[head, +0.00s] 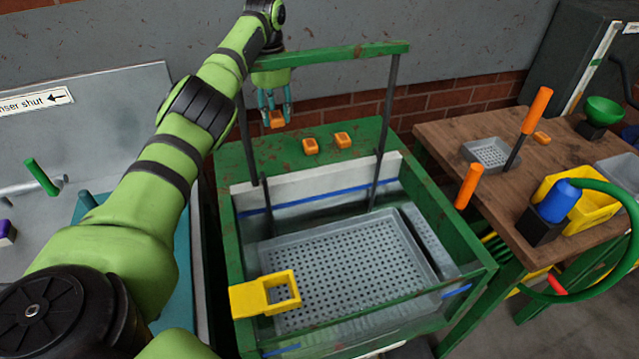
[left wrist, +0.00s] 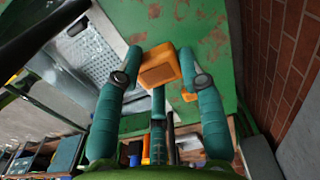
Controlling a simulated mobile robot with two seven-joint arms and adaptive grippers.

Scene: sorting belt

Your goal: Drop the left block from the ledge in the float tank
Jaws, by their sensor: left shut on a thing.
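My left gripper (head: 275,105) is shut on an orange block (head: 277,119) above the back left of the green ledge. In the left wrist view the left gripper (left wrist: 165,75) has its teal fingers around the orange block (left wrist: 159,67). Two more orange blocks, a middle one (head: 310,146) and a right one (head: 343,140), rest on the ledge (head: 265,151). The float tank (head: 479,279) is in front of the ledge, with clear walls and a perforated grey tray (head: 345,262) inside. My right gripper is not in view.
A green frame (head: 372,50) with dark posts (head: 388,100) stands over the tank. A yellow bracket (head: 249,299) hangs at its front left.

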